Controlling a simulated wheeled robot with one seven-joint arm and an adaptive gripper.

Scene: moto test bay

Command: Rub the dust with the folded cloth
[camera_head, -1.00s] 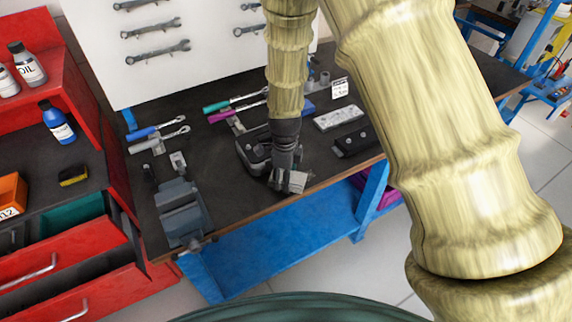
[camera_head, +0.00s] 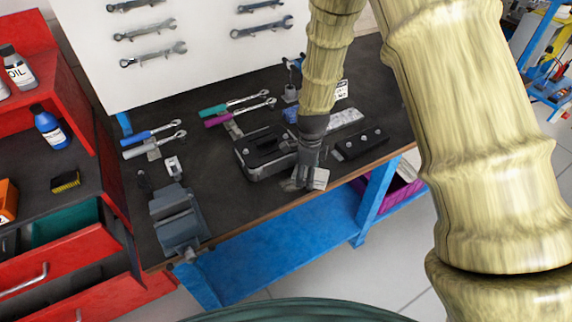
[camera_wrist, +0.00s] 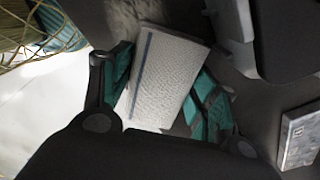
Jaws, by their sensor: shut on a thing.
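My gripper (camera_head: 308,181) is shut on the folded cloth (camera_head: 320,179) at the front edge of the dark workbench. In the wrist view the cloth (camera_wrist: 168,70) is pale and textured with a blue stripe, between the green-padded fingers (camera_wrist: 160,90). A fuzzy grey patch that looks like the dust (camera_wrist: 125,14) lies on the dark top just beyond the cloth. In the head view a faint grey patch shows left of the cloth. I cannot tell whether the cloth presses on the bench.
A black case (camera_head: 262,172) stands just behind and left of my gripper. A black block with bolts (camera_head: 358,146) lies to the right. A vise (camera_head: 178,222) is at the bench's left front. Ratchets (camera_head: 240,105) lie at the back. A red cabinet (camera_head: 80,258) stands left.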

